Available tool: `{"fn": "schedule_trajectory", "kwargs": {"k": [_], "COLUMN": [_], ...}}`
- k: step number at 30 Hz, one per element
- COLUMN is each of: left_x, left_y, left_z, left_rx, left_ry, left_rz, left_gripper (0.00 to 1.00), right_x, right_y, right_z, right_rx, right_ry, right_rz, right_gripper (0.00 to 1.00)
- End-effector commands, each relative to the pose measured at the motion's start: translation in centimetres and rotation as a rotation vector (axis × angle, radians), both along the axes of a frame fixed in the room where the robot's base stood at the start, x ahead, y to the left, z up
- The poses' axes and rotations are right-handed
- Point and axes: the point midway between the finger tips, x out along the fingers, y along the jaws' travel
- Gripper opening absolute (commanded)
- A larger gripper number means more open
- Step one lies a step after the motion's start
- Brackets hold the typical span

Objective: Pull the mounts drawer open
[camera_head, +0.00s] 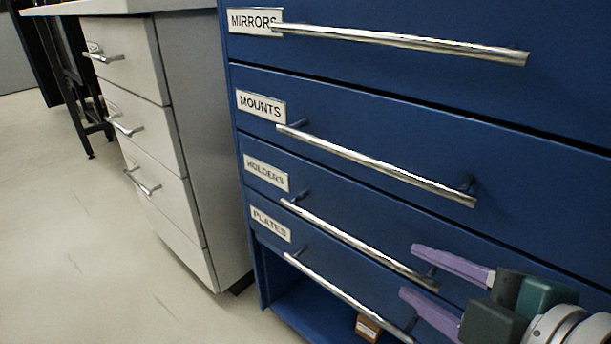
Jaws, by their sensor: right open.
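The mounts drawer (400,149) is the second from the top in a blue cabinet, with a white label (261,106) reading MOUNTS. Its front looks flush with the drawers around it. Its long silver bar handle (370,163) runs along the front and slopes down to the right. My right gripper (408,270) comes in from the lower right, with two purple fingers spread apart and nothing between them. It is below the mounts handle, in front of the lower drawers near the right ends of the holders and plates handles. My left gripper is not in view.
The mirrors drawer (420,78) is above, with its own bar handle. The holders handle (350,240) and plates handle (335,290) are below. An open compartment at the bottom holds a small brown box (368,328). A white drawer unit (140,130) stands left; the floor before it is clear.

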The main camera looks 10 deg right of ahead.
Motion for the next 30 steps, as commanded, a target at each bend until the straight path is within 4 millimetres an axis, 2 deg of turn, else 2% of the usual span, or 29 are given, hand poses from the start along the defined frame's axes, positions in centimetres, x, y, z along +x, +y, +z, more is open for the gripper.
{"fn": "schedule_trajectory", "kwargs": {"k": [1,5,9,12,16,19,30], "left_x": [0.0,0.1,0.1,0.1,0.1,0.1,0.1], "left_y": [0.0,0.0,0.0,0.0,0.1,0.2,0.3], "left_z": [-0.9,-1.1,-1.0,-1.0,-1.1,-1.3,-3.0], "left_rx": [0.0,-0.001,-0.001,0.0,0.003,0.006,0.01], "left_ry": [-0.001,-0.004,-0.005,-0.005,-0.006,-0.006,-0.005], "left_rz": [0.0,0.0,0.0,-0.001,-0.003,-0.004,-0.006], "left_gripper": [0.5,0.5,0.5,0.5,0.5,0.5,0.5], "right_x": [1.1,2.6,2.6,2.2,2.1,2.7,8.9], "right_y": [0.1,0.5,0.7,0.7,0.8,1.1,3.2], "right_z": [-0.3,2.0,4.2,5.2,5.9,6.2,7.6], "right_rx": [-0.107,-0.399,-0.636,-0.748,-0.822,-0.833,-0.83], "right_ry": [-0.114,-0.428,-0.673,-0.784,-0.858,-0.872,-0.872], "right_rz": [0.076,0.224,0.285,0.298,0.298,0.297,0.294], "right_gripper": [0.45,0.45,0.45,0.45,0.45,0.45,0.45]}}
